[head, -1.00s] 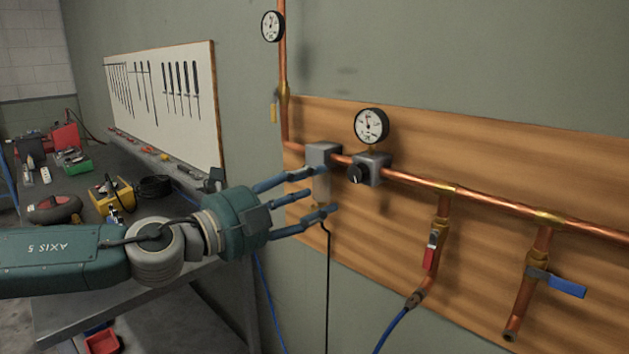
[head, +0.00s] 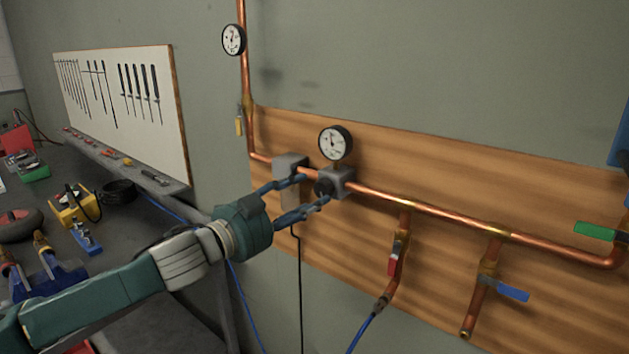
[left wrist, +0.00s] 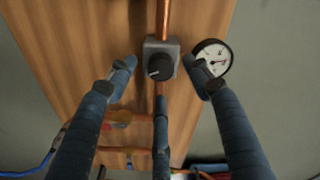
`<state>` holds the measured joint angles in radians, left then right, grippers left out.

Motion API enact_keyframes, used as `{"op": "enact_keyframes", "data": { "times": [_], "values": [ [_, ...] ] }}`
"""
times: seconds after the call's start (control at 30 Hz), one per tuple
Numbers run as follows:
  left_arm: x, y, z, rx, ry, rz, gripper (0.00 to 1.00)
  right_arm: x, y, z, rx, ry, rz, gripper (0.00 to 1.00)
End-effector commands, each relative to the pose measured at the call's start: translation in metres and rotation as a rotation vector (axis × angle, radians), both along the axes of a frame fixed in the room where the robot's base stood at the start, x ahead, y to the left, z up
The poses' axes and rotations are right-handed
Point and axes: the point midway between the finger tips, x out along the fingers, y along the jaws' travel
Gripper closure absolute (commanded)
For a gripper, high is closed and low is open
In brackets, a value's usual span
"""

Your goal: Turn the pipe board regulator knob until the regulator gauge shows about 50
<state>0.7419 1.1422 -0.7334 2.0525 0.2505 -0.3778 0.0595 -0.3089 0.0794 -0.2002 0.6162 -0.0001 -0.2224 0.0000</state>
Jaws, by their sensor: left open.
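The regulator is a grey block on the copper pipe, with a black knob (left wrist: 160,67) on its front. The knob also shows in the head view (head: 324,187), close to my fingertips. The regulator gauge (head: 335,142) is a white dial with a black rim just above the block; it is also in the left wrist view (left wrist: 211,58). Its reading is too small to tell. My left gripper (head: 310,190) is open, with its fingers pointing at the knob. In the left wrist view the fingers (left wrist: 160,75) stand spread around the knob, apart from it. My right gripper is out of view.
A grey filter block (head: 290,163) sits left of the regulator. Red (head: 393,262), blue (head: 513,293) and green (head: 594,231) valve handles lie to the right. A second gauge (head: 233,40) is at upper left. A cluttered workbench (head: 130,225) stands at left.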

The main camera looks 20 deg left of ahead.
Motion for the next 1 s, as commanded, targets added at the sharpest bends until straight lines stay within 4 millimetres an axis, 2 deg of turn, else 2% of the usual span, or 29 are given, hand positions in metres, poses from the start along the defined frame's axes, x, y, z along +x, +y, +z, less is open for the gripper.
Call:
{"op": "enact_keyframes", "data": {
  "times": [0.03, 0.23, 0.6, 0.67, 0.83, 1.0],
  "values": [
    [0.008, -0.005, 0.005, -0.003, -0.001, -0.002, 0.49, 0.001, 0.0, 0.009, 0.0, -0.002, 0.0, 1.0],
    [0.03, -0.014, 0.002, 0.001, -0.001, -0.001, 0.49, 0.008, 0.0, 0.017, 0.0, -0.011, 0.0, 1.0],
    [0.035, -0.016, -0.001, 0.002, 0.0, -0.001, 0.49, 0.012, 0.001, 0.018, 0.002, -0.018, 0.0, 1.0],
    [0.035, -0.016, -0.001, 0.002, 0.0, -0.001, 0.59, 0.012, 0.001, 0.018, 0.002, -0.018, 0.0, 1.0],
    [0.035, -0.016, -0.001, 0.002, 0.0, -0.001, 0.93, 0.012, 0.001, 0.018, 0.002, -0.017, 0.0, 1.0],
    [0.035, -0.016, -0.001, 0.0, 0.002, 0.0, 0.94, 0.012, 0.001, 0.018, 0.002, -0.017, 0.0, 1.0]
  ]
}}
